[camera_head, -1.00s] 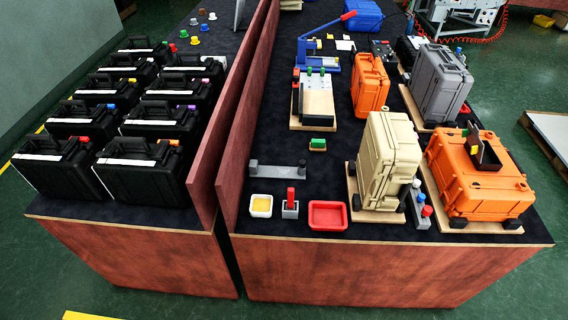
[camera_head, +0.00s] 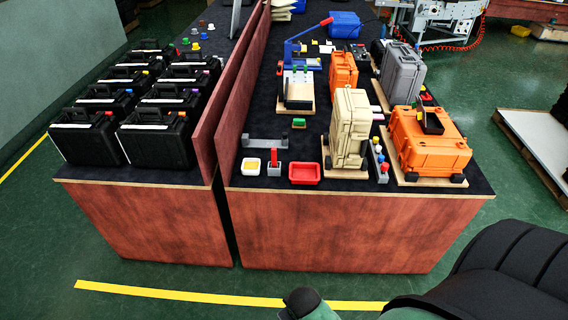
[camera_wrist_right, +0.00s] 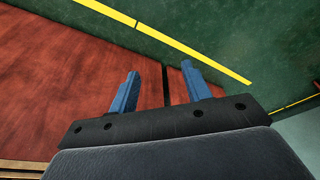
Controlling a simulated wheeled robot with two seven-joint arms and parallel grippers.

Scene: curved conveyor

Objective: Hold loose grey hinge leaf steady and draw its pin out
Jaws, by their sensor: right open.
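A grey bar (camera_head: 265,142) with raised ends lies on the dark table top near the divider in the head view. It may be the hinge leaf, but I cannot make out a pin in it at this size. A small grey block (camera_head: 274,170) with an upright red peg (camera_head: 274,157) stands just in front of it. My right gripper (camera_wrist_right: 160,88) shows two blue fingers well apart with nothing between them. It is off the table, with the red-brown table side and green floor behind it. My left gripper is not in view.
A yellow-filled white tray (camera_head: 251,166) and a red tray (camera_head: 304,173) sit by the front edge. A beige case (camera_head: 350,125) and orange case (camera_head: 428,145) stand at right. A wooden divider (camera_head: 232,110) separates the black cases (camera_head: 157,138).

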